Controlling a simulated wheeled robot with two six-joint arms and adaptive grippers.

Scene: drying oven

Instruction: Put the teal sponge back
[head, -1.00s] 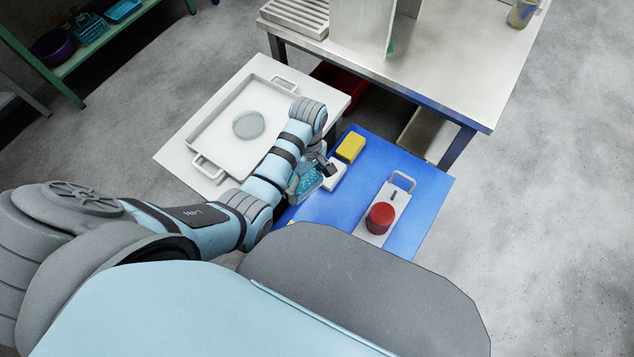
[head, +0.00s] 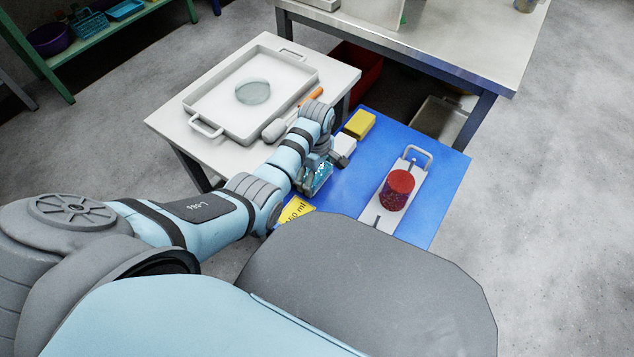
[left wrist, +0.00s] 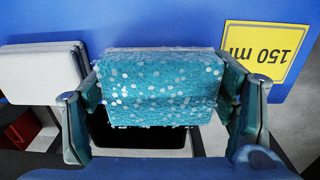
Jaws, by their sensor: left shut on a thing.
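The teal sponge (left wrist: 165,88), covered in pale flecks, sits between the two fingers of my left gripper (left wrist: 165,100) in the left wrist view. In the head view, my left gripper (head: 322,168) is over the left part of the blue mat (head: 428,210), shut on the teal sponge (head: 316,178). A white block (head: 344,146) and a yellow block (head: 359,125) lie just beyond it. I cannot tell whether the sponge touches the mat. My right gripper is not in view.
A yellow "150 ml" label (left wrist: 262,50) lies on the mat beside the sponge. A red cylinder (head: 397,190) stands on a white handled board (head: 411,178) to the right. A white tray (head: 205,103) holds a clear round dish (head: 252,92); an orange-handled tool (head: 305,103) lies beside it.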

